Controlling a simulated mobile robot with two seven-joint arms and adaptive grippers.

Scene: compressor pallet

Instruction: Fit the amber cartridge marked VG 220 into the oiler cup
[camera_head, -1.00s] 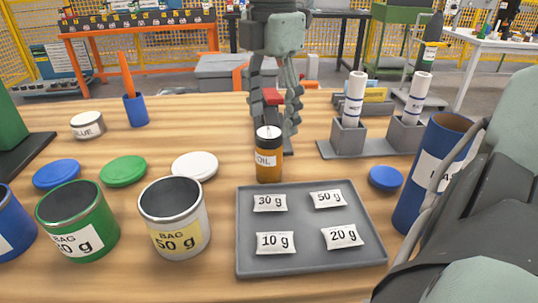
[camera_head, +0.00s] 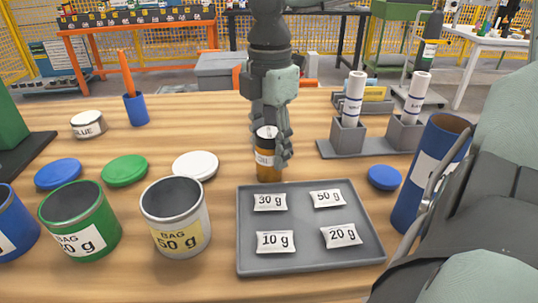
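No amber cartridge marked VG 220 and no oiler cup can be made out. The one amber thing is a bottle (camera_head: 267,172) with a black-and-white cap and an OIL label, upright on the wooden table behind the grey tray. My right gripper (camera_head: 272,150) points down at this bottle, its fingers just behind and to the right of it. The bottle hides part of the fingers, so I cannot tell whether they touch or grip it. My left gripper is not in view.
A grey tray (camera_head: 246,256) holds several labelled bags. White tubes (camera_head: 354,98) stand in grey holders at right. Open green (camera_head: 82,222) and silver (camera_head: 176,217) tins, loose lids and a blue can (camera_head: 428,172) surround the tray.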

